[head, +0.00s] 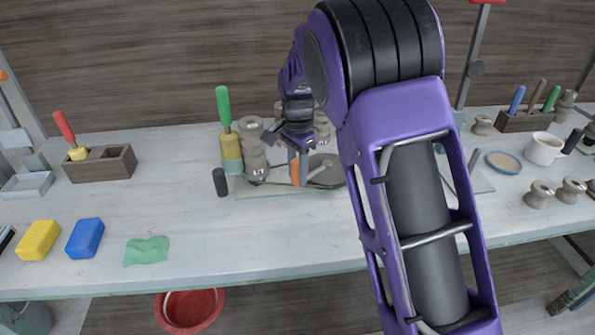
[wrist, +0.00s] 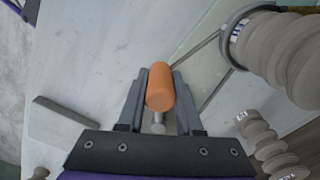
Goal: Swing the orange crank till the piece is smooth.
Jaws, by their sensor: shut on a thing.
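The orange crank handle (head: 295,171) stands upright at the bench device in the head view. In the wrist view the handle (wrist: 160,88) is between the two fingers. My gripper (wrist: 159,92) is shut on it, with a finger on each side. A grey ridged clay piece (head: 253,150) stands just left of the handle in the head view, at a dark ring. The same kind of ridged piece (wrist: 282,50) shows at the upper right of the wrist view. Its surface has clear grooves. My gripper (head: 296,150) partly hides the device in the head view.
Yellow (head: 38,240) and blue (head: 85,238) blocks and a green cloth (head: 146,250) lie front left. More ridged pieces (head: 540,194) stand at right. The front middle is clear.

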